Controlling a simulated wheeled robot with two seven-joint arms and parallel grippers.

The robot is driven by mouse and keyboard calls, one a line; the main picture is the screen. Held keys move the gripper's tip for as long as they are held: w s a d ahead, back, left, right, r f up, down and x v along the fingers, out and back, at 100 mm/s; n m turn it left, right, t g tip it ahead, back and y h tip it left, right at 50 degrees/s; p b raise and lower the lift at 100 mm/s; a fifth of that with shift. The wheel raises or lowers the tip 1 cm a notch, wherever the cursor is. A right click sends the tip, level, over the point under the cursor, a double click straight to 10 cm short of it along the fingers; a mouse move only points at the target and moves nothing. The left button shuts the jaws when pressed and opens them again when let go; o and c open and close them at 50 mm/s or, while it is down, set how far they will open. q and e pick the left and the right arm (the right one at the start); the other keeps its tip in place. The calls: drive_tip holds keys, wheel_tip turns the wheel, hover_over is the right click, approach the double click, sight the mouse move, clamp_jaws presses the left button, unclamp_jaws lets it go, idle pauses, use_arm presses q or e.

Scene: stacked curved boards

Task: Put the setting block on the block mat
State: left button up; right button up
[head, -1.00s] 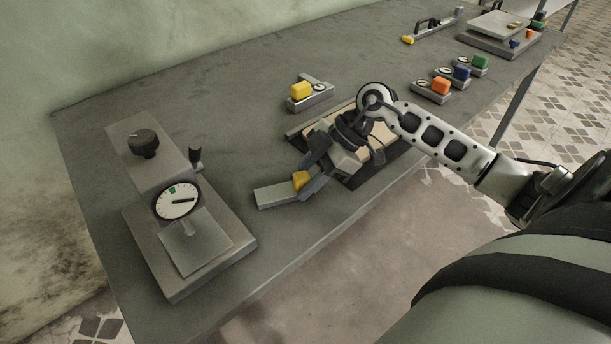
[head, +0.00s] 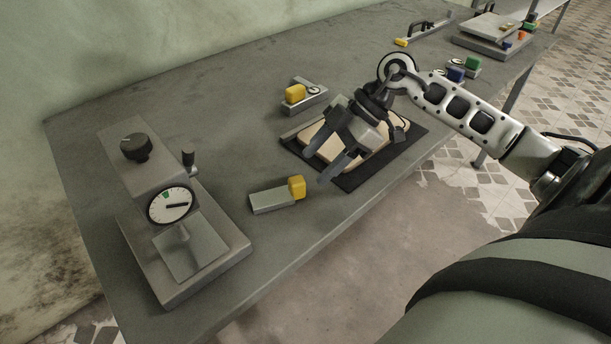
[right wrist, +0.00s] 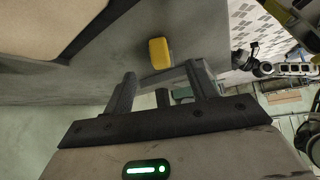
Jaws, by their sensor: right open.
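A flat grey bar (head: 270,201) with a yellow block (head: 297,187) at its right end lies on the table near the front edge. I cannot tell whether this yellow piece is the setting block or which surface is the block mat. A black mat (head: 352,183) lies to its right, under a tan curved board (head: 318,147). My right gripper (head: 316,166) is open and empty above the board and mat, right of the yellow block. In the right wrist view its fingers (right wrist: 162,88) are apart, with a yellow block (right wrist: 159,52) beyond them. My left gripper shows at most as a small dark shape.
A dial gauge stand (head: 170,205) with a black knob fills the table's left end. A small gauge base with a yellow block (head: 295,93) stands behind the boards.

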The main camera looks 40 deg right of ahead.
drive_tip(key=v, duration=0.5)
drive_tip(key=shift+s+d+r, duration=0.1)
drive_tip(key=shift+d+r, duration=0.15)
drive_tip(key=shift+r, duration=0.05)
drive_tip(key=shift+s, duration=0.1)
